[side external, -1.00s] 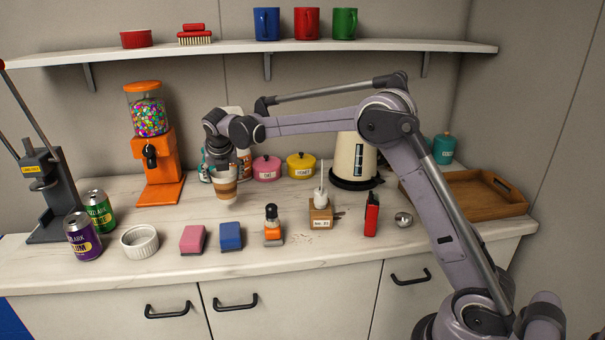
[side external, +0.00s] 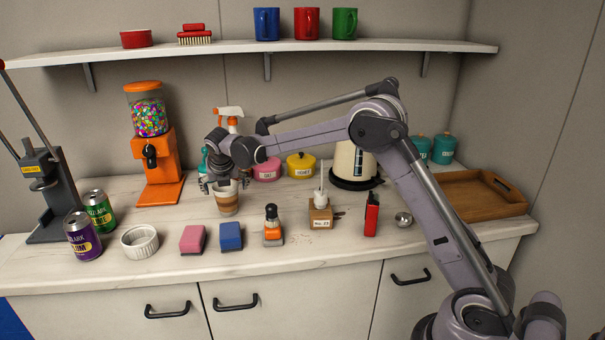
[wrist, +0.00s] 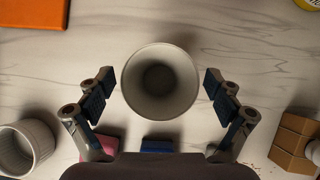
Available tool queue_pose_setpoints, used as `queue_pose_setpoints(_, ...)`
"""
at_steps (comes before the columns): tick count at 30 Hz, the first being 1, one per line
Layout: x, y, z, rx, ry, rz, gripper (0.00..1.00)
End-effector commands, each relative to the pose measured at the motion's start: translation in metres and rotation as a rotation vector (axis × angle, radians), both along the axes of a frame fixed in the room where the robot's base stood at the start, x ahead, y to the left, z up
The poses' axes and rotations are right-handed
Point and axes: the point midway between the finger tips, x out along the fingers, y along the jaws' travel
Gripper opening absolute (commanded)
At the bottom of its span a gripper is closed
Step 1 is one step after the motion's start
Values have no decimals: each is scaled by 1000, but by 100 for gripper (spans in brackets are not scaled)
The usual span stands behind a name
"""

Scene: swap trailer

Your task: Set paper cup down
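The paper cup (side external: 228,203), white with a brown sleeve, stands upright on the counter in the side external view, behind the blue sponge. In the wrist view I look straight down into the empty-looking cup (wrist: 160,85). My gripper (side external: 224,184) is directly above and around the cup's upper part. In the wrist view its two fingers are spread to the left and right of the cup, with a gap to the rim on each side. My gripper is open and holds nothing.
A pink sponge (side external: 193,239) and a blue sponge (side external: 230,236) lie in front of the cup. A white ramekin (side external: 140,242) is at left, an orange candy dispenser (side external: 160,160) behind left. A spray bottle (side external: 229,121) and pink pot (side external: 267,168) stand behind.

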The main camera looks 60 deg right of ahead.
Motion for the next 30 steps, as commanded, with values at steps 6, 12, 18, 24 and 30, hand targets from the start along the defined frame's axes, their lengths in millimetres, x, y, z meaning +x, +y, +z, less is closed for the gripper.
queue_pose_setpoints(6,0,0,0,0,0,0,92)
queue_pose_setpoints(12,-3,3,11,0,0,1,92)
queue_pose_setpoints(18,-19,16,41,0,1,2,92)
queue_pose_setpoints(24,-36,30,74,0,1,2,92)
queue_pose_setpoints(30,-47,39,96,0,1,2,92)
